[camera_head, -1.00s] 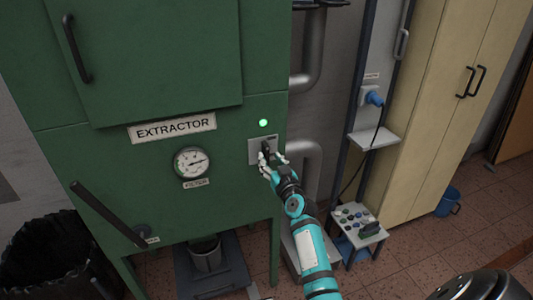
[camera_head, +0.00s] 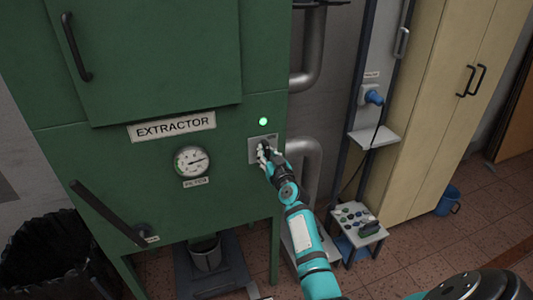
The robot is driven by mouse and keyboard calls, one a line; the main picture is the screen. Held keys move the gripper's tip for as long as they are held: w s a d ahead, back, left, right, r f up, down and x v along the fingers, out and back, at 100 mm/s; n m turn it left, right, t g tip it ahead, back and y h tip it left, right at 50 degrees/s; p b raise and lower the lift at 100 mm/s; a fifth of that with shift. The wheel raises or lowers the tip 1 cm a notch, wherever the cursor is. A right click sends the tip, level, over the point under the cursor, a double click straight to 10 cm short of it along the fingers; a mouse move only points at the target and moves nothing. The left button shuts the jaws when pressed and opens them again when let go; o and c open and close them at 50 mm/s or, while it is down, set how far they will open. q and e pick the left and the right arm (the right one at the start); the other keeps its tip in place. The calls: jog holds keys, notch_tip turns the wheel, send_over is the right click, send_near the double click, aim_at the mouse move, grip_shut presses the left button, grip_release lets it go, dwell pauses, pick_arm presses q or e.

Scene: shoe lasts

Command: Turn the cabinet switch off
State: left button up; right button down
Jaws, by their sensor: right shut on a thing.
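The green extractor cabinet (camera_head: 170,80) fills the left and middle of the view. Its switch is a dark knob on a grey plate (camera_head: 254,152) at the right of the front panel. A small green lamp (camera_head: 263,122) glows just above the plate. My right gripper (camera_head: 265,152) is at the plate, shut on the switch knob, with its fingers hiding most of the knob. I cannot tell which way the knob points. My left gripper is not in view.
A dial gauge (camera_head: 191,161) and a dark lever (camera_head: 108,214) are left of the switch. Grey pipes (camera_head: 304,165), a blue plug (camera_head: 374,97) and a small stand with several knobs (camera_head: 355,220) are at the right. A black bin (camera_head: 45,265) stands lower left.

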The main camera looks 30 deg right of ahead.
jog(key=shift+m, duration=0.3)
jog(key=m, duration=0.3)
jog(key=shift+d+f+m, duration=0.1)
jog(key=shift+d+m, duration=0.05)
jog(key=shift+m, duration=0.15)
jog(key=m, duration=0.4)
jog(key=shift+d+f+m, duration=0.1)
jog(key=shift+m, duration=0.2)
jog(key=m, duration=0.5)
jog(key=shift+f, duration=0.15)
jog(key=shift+d+f+m, duration=0.1)
jog(key=shift+f+m, duration=0.1)
jog(key=shift+m, duration=1.8)
jog(key=shift+s+p, duration=0.1)
jog(key=shift+p, duration=0.2)
jog(key=shift+f, duration=0.1)
jog(key=c, duration=1.5)
grip_release()
jog(key=shift+o, duration=1.3)
jog(key=shift+s+r, duration=0.1)
jog(key=shift+r, duration=0.15)
